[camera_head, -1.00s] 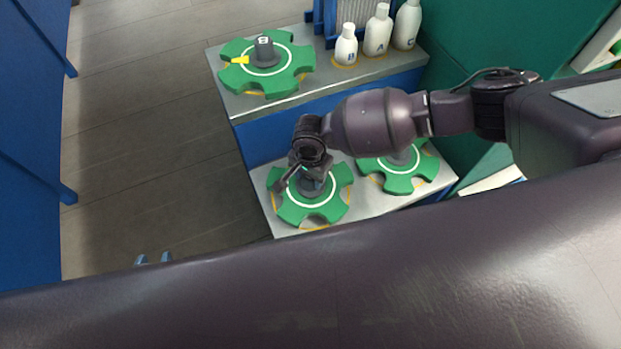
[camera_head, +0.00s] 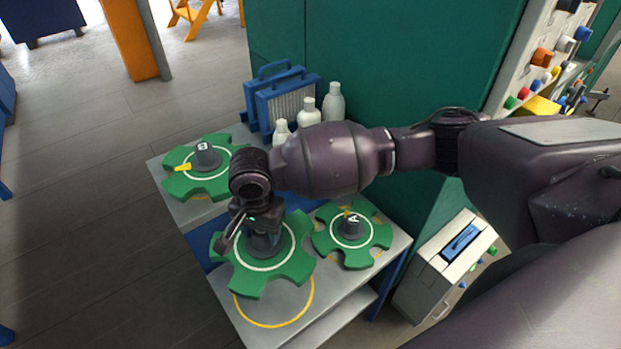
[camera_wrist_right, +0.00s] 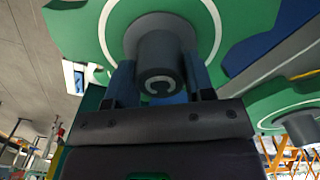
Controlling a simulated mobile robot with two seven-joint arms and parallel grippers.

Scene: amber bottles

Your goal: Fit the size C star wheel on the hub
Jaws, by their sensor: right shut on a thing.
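The size C star wheel (camera_head: 290,268) is green, with a white ring and a grey centre knob. My right gripper (camera_head: 262,230) is shut on that knob. In the right wrist view the two fingers stand on either side of the knob (camera_wrist_right: 160,55), which carries the letter C, with the green wheel (camera_wrist_right: 85,30) beyond it. The wheel is raised off the shelf, above and behind a bare yellow outline ring (camera_head: 273,322). My left gripper is not in view. I cannot make out the hub.
A smaller star wheel marked A (camera_head: 375,236) lies close to the right on the same grey shelf (camera_head: 265,335). Wheel B (camera_head: 212,182) lies on the upper shelf. White bottles (camera_head: 333,105) and blue-framed panels (camera_head: 285,100) stand behind. Open floor (camera_head: 90,220) lies left.

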